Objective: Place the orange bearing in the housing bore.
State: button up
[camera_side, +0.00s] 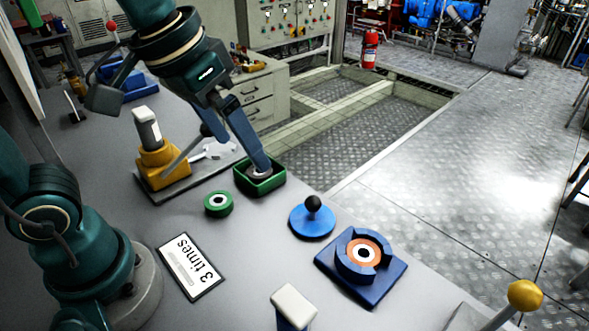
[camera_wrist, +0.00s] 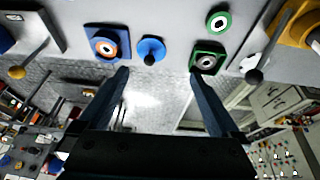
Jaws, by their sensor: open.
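The orange bearing (camera_side: 352,243), a ring with a light inner ring and dark centre, sits inside the raised, notched collar of the blue housing (camera_side: 383,285) on the bench. In the wrist view the orange bearing (camera_wrist: 97,49) also lies within the blue housing (camera_wrist: 122,34). The ring appears flat, but its exact depth in the bore cannot be told. My gripper (camera_side: 247,155) is open, with nothing between its fingers, and appears near the green box in the side view. In the wrist view its two fingers (camera_wrist: 159,73) are spread wide, apart from the bearing.
A green box (camera_side: 279,181) holds a grey ring. A green ring (camera_side: 218,204), a blue disc with black knob (camera_side: 312,222), a yellow device (camera_side: 165,168) and a "3 times" card (camera_side: 190,266) share the bench. A yellow-knobbed lever (camera_side: 525,295) stands at front right.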

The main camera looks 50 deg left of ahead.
jog(key=s+a+f+t, duration=0.1)
jog(key=s+a+f, duration=0.1)
jog(key=s, duration=0.3)
jog(key=shift+s+a+f+y, duration=0.3)
jog(key=shift+a+f, duration=0.1)
jog(key=shift+f, duration=0.35)
